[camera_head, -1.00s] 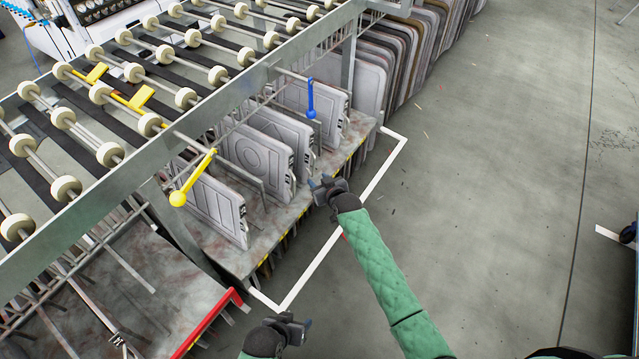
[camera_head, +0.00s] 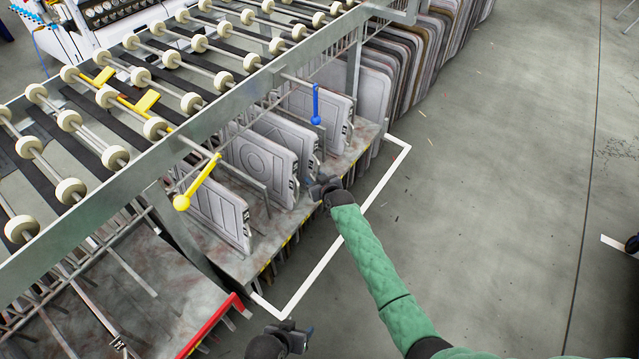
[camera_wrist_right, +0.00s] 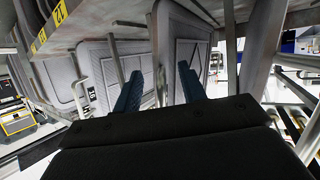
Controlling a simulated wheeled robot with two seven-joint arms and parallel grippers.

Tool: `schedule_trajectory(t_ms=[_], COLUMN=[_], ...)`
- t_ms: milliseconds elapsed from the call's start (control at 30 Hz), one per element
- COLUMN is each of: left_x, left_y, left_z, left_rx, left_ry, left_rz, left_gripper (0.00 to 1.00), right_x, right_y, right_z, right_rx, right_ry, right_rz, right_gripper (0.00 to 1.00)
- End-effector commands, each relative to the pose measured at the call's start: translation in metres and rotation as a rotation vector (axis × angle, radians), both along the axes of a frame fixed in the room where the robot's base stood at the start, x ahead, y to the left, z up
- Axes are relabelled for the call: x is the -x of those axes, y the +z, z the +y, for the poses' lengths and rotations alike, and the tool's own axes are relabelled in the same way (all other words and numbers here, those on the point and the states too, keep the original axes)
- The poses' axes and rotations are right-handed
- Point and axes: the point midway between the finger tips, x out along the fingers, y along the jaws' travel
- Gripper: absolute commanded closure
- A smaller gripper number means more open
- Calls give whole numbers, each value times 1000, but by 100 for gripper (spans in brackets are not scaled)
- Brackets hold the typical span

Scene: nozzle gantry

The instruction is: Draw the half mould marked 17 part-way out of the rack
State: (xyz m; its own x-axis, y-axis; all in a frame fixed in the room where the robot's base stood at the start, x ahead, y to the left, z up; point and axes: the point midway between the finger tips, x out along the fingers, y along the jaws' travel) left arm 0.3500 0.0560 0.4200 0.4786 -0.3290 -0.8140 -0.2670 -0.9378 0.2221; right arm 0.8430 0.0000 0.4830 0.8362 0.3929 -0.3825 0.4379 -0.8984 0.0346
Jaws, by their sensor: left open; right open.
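Several grey half moulds stand upright in the rack (camera_head: 238,262): one with rectangular lines (camera_head: 218,212), one with a circle (camera_head: 258,160), one just behind it (camera_head: 290,135) and one farther back (camera_head: 313,108). Their edge tags are too small to read in the head view. My right gripper (camera_head: 325,187) is open and empty at the rack's front edge, near the middle moulds. In the right wrist view its blue fingers (camera_wrist_right: 159,85) point towards a mould with a lined pattern (camera_wrist_right: 190,58); a mould tagged 16 (camera_wrist_right: 92,95) is left. I cannot make out which is 17. My left gripper (camera_head: 297,338) is open, low in front.
A frame with white rollers (camera_head: 150,128) overhangs the rack. A yellow lever (camera_head: 198,185) and a blue lever (camera_head: 316,104) hang from its front beam. A red edge (camera_head: 208,325) is at the lower left. Open floor (camera_head: 500,200) lies to the right.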

Motion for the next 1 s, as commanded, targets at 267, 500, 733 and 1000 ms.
schedule_trajectory(t_ms=[267, 500, 733, 1000], left_x=[1, 0, -2, -2], left_y=[-2, -2, -2, -2], left_z=[0, 0, 0, 1], left_rx=[-1, 0, -1, -1], left_ry=[1, 1, 0, 1], left_rz=[0, -2, -3, -3], left_gripper=[50, 50, 50, 50], right_x=[-11, -11, -11, -11], right_y=[-5, -5, -5, -5], right_z=[6, 6, 6, 6], right_rx=[0, 0, 0, 0], right_ry=[0, 0, 0, 0], right_rz=[0, 0, 0, 0], right_gripper=[59, 61, 100, 100])
